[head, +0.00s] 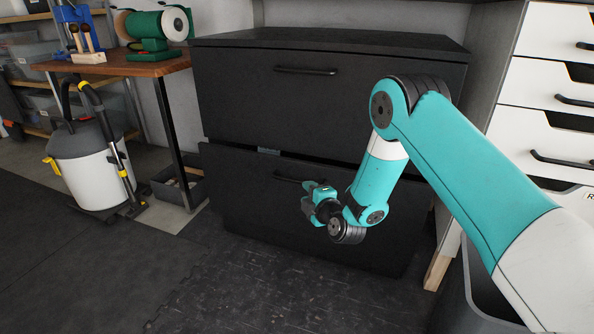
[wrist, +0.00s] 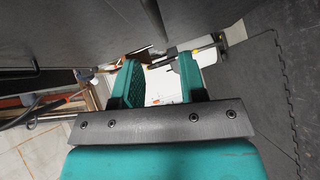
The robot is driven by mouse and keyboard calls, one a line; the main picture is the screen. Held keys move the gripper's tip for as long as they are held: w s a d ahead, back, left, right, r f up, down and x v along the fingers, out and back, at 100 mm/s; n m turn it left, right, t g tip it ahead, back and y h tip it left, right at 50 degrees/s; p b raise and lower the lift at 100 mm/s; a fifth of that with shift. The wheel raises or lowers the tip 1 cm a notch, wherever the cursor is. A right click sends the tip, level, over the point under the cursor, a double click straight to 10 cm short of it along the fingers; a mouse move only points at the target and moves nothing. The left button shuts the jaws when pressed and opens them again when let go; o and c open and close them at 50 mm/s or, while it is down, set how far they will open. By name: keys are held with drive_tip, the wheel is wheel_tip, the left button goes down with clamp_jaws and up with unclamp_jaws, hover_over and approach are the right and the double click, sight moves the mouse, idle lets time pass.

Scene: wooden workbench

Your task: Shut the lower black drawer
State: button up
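The lower black drawer (head: 262,212) in the head view stands somewhat pulled out from the black cabinet (head: 330,42). A gap shows along its top edge, below the closed upper drawer (head: 235,100). Its dark bar handle (head: 288,179) is partly hidden behind my arm. My gripper (head: 308,198) is in front of the drawer's face, just below the handle; I cannot tell whether it touches. In the wrist view, the two teal fingers (wrist: 161,78) stand apart with nothing gripped between them. A dark surface, likely the drawer front, fills the upper left there.
A white and black vacuum cleaner (head: 88,165) stands on the floor at left, near a wooden workbench (head: 125,66) with a green grinder (head: 150,25). White drawers (head: 545,90) and a grey bin (head: 480,300) stand at right. The dark floor in front of the cabinet is clear.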

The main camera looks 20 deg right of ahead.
sight(297, 181)
drive_tip(key=shift+b+x, duration=0.9)
drive_tip(key=shift+x, duration=3.15)
clamp_jaws()
